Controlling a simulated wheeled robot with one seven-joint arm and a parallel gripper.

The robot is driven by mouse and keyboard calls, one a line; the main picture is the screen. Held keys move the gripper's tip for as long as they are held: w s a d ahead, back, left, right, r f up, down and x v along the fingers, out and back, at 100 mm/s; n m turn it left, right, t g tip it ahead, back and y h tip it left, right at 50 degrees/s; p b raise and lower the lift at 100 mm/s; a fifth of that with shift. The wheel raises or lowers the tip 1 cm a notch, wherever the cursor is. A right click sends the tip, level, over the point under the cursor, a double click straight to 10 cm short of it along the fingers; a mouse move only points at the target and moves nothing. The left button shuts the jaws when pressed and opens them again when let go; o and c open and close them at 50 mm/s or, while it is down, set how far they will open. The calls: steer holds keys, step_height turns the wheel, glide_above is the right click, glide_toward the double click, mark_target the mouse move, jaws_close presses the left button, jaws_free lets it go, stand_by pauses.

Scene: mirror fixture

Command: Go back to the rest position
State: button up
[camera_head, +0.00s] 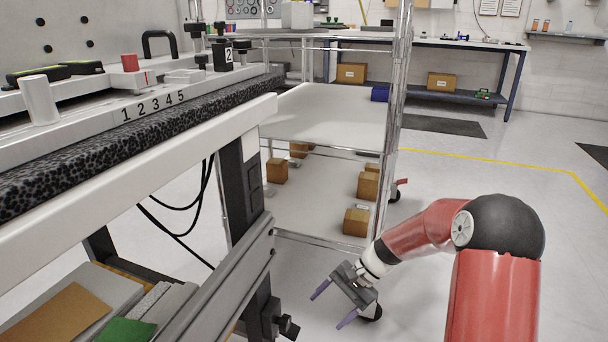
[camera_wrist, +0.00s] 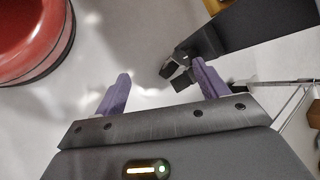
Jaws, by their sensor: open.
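My gripper (camera_head: 333,304) hangs low over the floor at the end of my red arm, in the lower middle of the head view. Its two purple fingers are spread apart with nothing between them. In the wrist view my gripper (camera_wrist: 158,88) also shows open and empty, with pale floor beyond the fingers. It is to the right of the bench leg and in front of the wire shelf cart, apart from both as far as I can see.
A fixture bench (camera_head: 150,170) with a dark speckled edge fills the left. A wheeled shelf cart (camera_head: 330,112) stands ahead, with small brown boxes (camera_head: 356,221) on its lower shelf. Open floor (camera_head: 480,175) lies to the right, with a blue-legged table (camera_head: 465,45) at the back.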

steer(key=s+d+r+n+t+h+p, duration=0.2)
steer(key=s+d+r+n+t+h, duration=0.1)
steer(key=s+r, duration=0.9)
steer(key=s+d+r+n+t+h+p, duration=0.2)
steer(key=s+d+r+n+t+h, duration=0.1)
steer(key=s+r, duration=0.8)
step_height(320, 180, up, 2)
steer(key=shift+s+d+r+n+t+h+p, duration=0.2)
steer(key=shift+s+d+n+t+h+p, duration=0.2)
steer(key=shift+d+t+h, duration=0.7)
steer(key=shift+d, duration=0.15)
steer(key=shift+c, duration=0.3)
